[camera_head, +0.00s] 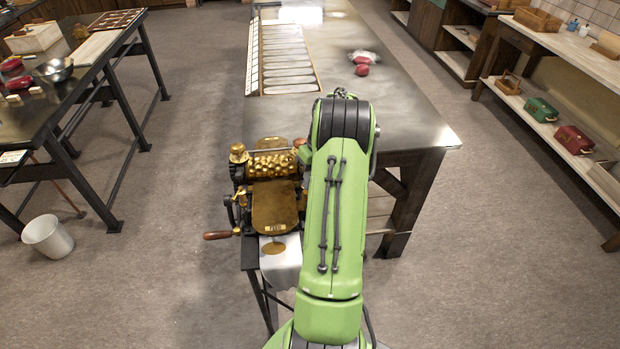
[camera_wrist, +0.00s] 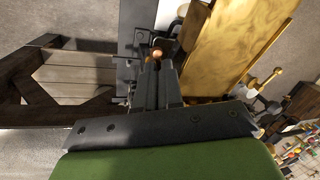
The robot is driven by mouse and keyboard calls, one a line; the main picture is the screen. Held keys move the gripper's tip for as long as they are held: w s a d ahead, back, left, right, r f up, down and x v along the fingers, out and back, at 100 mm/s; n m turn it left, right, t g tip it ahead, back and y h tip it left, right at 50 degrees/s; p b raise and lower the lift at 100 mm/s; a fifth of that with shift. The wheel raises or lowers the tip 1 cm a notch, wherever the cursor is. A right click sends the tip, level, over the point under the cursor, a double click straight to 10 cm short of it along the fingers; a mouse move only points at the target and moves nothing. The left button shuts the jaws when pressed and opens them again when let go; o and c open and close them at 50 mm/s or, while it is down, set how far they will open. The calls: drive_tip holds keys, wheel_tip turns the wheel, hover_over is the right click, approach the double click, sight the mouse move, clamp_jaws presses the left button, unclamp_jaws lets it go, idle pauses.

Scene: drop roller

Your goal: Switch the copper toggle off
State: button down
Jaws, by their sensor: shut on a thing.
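The brass drop roller machine (camera_head: 275,190) stands at the end of the metal table, left of my arm. In the wrist view, a small round copper tip (camera_wrist: 157,53), which looks like the toggle, sits between the ends of my fingers. My gripper (camera_wrist: 158,66) is shut on it. Brass plates of the machine lie just right of the fingers. The toggle's lower part is hidden by the fingers, so its on or off position cannot be told. In the head view, my green arm hides the gripper and the toggle.
The machine's wooden crank handle (camera_head: 217,235) sticks out left. The long metal table (camera_head: 410,120) extends behind, with red items (camera_head: 362,70) on it. A white bucket (camera_head: 48,236) stands on the floor at left. Open floor lies on both sides.

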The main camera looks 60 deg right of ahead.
drive_tip(key=shift+r+n, duration=0.1)
drive_tip(key=shift+n, duration=0.2)
drive_tip(key=c, duration=1.3)
unclamp_jaws()
drive_tip(key=shift+d, duration=0.1)
drive_tip(key=p+v, duration=0.2)
drive_tip(key=v, duration=1.3)
drive_tip(key=shift+w+r, duration=0.1)
drive_tip(key=shift+r, duration=0.25)
